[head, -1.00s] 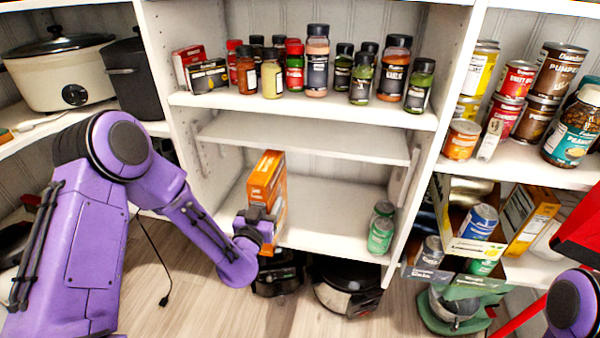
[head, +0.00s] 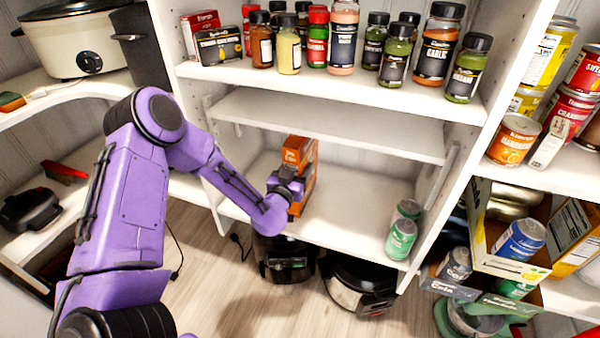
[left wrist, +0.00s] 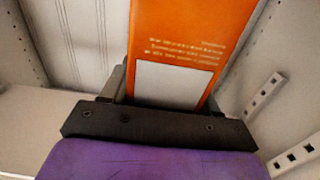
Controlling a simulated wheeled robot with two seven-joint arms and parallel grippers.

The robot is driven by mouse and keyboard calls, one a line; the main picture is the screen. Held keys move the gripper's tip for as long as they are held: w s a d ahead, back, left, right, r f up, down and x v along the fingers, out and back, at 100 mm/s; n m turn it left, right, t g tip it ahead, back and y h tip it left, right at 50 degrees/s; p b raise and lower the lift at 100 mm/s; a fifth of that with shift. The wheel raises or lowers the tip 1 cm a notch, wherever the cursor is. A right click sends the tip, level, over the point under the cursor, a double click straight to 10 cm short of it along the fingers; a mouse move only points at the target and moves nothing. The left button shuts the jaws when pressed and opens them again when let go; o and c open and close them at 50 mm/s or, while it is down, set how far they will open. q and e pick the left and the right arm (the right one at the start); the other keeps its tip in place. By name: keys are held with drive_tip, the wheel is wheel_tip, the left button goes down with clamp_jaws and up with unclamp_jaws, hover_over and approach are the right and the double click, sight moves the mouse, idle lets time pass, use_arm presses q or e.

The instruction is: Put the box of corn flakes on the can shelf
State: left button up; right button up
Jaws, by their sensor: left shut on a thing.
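The orange box of corn flakes (head: 300,155) stands roughly upright at the left part of the lower shelf with the two green cans. My left gripper (head: 287,187) is shut on it from the front. In the left wrist view the box (left wrist: 185,40) rises between the fingers of the gripper (left wrist: 165,95). My right gripper is not in view.
A thin white shelf (head: 320,125) lies just above the box. Spice jars (head: 342,40) fill the shelf over that. Cans (head: 515,140) and an open carton of cans (head: 510,262) stand at right. The middle of the can shelf is clear. Black appliances (head: 350,285) sit below.

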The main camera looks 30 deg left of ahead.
use_arm(q)
drive_tip(key=o, duration=1.4)
drive_tip(key=shift+s, duration=0.1)
drive_tip(key=v, duration=1.2)
drive_tip(key=s+d+f+g+h, duration=0.15)
drive_tip(key=s+f+g, duration=0.25)
drive_tip(key=f, duration=0.4)
drive_tip(key=s+d+f+g, duration=0.2)
drive_tip(key=s+f+g, duration=0.1)
drive_tip(key=s+f, duration=0.3)
drive_tip(key=s+f+n+g, duration=0.4)
drive_tip(key=s+f+g, duration=0.3)
drive_tip(key=s, duration=0.8)
wheel_tip(320, 180, down, 3)
drive_tip(key=shift+s+d+f+y, duration=0.1)
drive_tip(key=shift+s+d+y, duration=0.25)
drive_tip(key=shift+d+y, duration=0.1)
